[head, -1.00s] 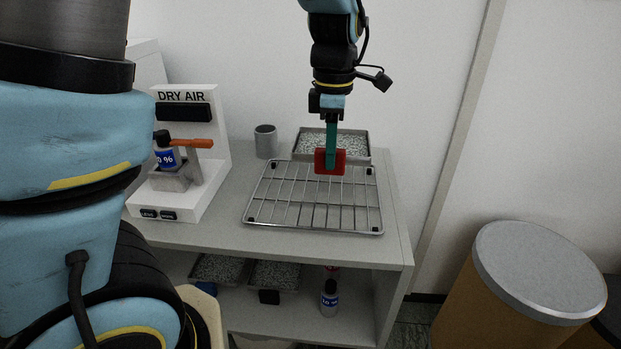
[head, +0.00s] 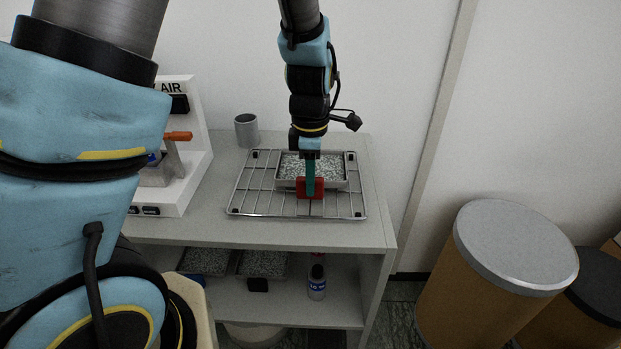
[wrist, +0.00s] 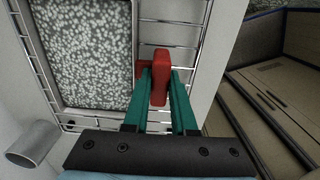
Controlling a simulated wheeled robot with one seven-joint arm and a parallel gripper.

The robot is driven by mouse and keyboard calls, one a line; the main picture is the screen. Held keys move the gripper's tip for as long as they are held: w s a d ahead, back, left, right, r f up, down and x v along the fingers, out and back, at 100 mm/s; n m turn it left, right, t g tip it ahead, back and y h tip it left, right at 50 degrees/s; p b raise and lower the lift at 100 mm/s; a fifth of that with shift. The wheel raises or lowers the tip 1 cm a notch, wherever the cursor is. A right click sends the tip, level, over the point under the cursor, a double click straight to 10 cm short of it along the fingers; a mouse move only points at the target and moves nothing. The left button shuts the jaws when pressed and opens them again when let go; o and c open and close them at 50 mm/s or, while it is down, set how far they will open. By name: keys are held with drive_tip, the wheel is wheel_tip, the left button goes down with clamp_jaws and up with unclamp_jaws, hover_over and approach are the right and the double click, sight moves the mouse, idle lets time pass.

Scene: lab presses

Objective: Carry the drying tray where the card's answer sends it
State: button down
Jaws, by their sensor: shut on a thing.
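The drying tray (head: 338,185) is a shallow metal tray of pale speckled granules with a red handle (head: 317,188) at its front. My gripper (head: 310,180) points down, its green fingers shut on the red handle. In the wrist view the fingers (wrist: 160,85) grip the handle to the right of the tray (wrist: 95,108). The tray is over the wire rack (head: 245,200) on the counter; whether it touches the wires I cannot tell. No readable card shows.
The dry air stand (head: 190,150), with an orange lever (head: 178,136), is at left, partly hidden by my arm. A grey cup (head: 246,130) stands behind the rack. The shelf below holds two granule trays (head: 262,264) and a bottle (head: 317,283). Drums (head: 510,250) stand at right.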

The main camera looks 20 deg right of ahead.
drive_tip(key=shift+f, duration=0.15)
drive_tip(key=c, duration=0.7)
unclamp_jaws()
wheel_tip(320, 180, up, 12)
drive_tip(key=a+f+m, duration=0.1)
drive_tip(key=a+m, duration=0.3)
drive_tip(key=a, duration=0.5)
drive_tip(key=w+a+f+m+t, duration=0.1)
drive_tip(key=a+f+m, duration=0.1)
drive_tip(key=a+m, duration=0.3)
drive_tip(key=w+a+f+m+b, duration=0.1)
drive_tip(key=a+m, duration=0.4)
drive_tip(key=a, duration=0.9)
drive_tip(key=shift+w+f+t, duration=0.25)
drive_tip(key=shift+f+t, duration=0.05)
drive_tip(key=shift+f, duration=0.1)
